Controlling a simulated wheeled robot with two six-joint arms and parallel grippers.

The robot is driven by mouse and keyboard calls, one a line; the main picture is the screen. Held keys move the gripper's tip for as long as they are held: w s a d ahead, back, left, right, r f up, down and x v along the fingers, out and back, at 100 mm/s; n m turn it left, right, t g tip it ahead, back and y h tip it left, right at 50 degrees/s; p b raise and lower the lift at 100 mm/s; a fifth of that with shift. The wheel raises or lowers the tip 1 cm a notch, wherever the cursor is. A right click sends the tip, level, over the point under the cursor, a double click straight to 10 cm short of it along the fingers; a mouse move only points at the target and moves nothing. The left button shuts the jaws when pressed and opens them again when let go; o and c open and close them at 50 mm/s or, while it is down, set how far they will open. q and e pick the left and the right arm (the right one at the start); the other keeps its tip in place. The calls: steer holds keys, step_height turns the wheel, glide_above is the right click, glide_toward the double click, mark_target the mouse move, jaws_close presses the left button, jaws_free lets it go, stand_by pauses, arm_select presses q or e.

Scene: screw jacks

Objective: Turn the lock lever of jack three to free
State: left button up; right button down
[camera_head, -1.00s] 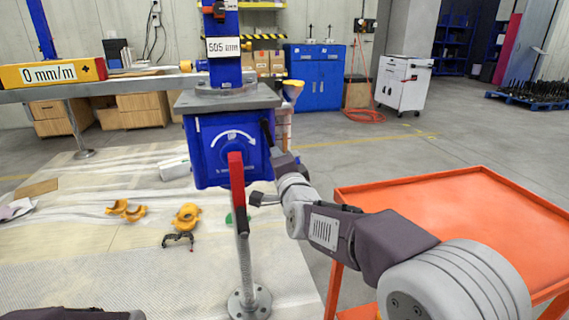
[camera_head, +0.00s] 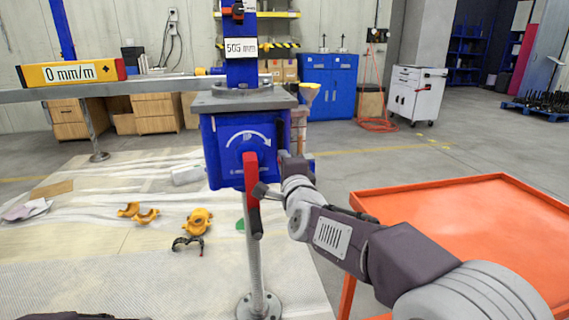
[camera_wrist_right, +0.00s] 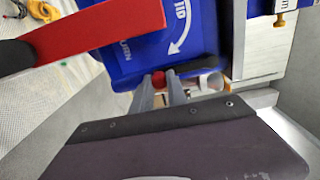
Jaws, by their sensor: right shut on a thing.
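A blue jack (camera_head: 236,150) with a white arc arrow on its front stands at the centre of the head view; I see no number three on it. A red crank arm (camera_head: 251,180) hangs from its front. In the right wrist view, a dark lever (camera_wrist_right: 200,78) with a red ball knob (camera_wrist_right: 158,78) lies against the jack's blue face (camera_wrist_right: 140,50). My right gripper (camera_wrist_right: 160,88) is shut on the knob end of this lever.
An orange cart (camera_head: 460,220) stands to the right, under my right arm. The red crank arm (camera_wrist_right: 95,35) is close left of my right fingers. A steel post with a round foot (camera_head: 258,305) stands in front. Yellow parts (camera_head: 197,221) lie on the floor sheet.

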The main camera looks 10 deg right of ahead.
steer(key=shift+f, duration=0.1)
steer(key=c, duration=1.3)
jaws_free()
steer(key=shift+s, duration=0.1)
steer(key=s+p, duration=0.2)
steer(key=s, duration=0.7)
steer(key=shift+d, duration=0.1)
